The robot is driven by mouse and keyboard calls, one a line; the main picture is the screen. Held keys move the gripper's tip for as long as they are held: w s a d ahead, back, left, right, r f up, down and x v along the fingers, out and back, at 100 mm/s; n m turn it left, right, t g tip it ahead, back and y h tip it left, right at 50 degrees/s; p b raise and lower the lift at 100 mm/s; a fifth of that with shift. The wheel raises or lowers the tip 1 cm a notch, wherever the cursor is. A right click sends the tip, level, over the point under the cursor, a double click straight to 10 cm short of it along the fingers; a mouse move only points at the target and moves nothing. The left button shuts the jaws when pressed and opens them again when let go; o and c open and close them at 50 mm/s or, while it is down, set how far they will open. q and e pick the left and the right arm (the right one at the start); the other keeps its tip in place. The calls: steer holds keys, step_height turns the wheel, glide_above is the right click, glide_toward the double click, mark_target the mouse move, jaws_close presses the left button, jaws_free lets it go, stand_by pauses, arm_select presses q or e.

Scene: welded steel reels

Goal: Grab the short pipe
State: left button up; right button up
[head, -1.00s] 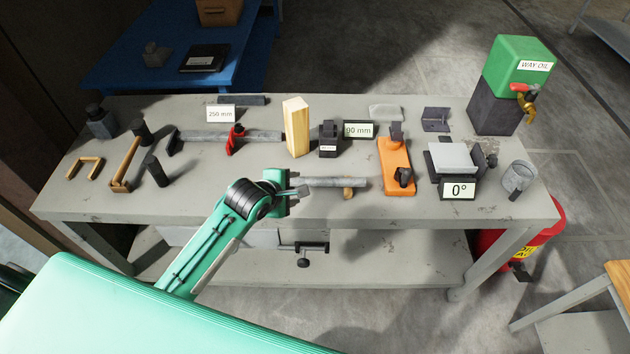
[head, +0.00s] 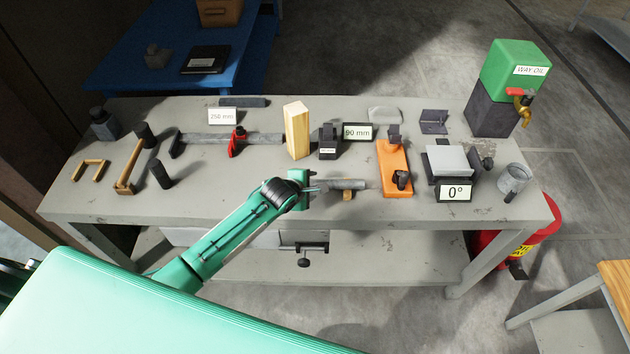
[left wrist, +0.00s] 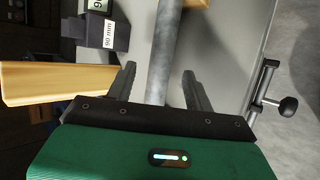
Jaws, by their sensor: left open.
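The short pipe (head: 346,184) is a grey metal tube lying near the front edge of the bench, with a small wooden piece (head: 348,195) under it. My left gripper (head: 314,188) is at the pipe's left end, with its jaws open. In the left wrist view, the pipe (left wrist: 165,45) runs between the two spread fingers (left wrist: 158,78), with a gap to each side. The pipe's near end is hidden behind the gripper body. My right gripper is in neither view.
A tall wooden block (head: 297,130) and a black block (head: 328,142) stand behind the pipe. An orange fixture (head: 394,170) is to its right. A longer pipe (head: 205,138) lies by a red clamp (head: 237,143). A vise handle (head: 304,258) hangs below the front edge.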

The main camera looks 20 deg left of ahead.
arm_select(q)
steer(key=shift+x, duration=1)
steer(key=shift+s, duration=0.1)
steer(key=shift+c, duration=0.4)
jaws_close()
steer(key=shift+r, duration=0.1)
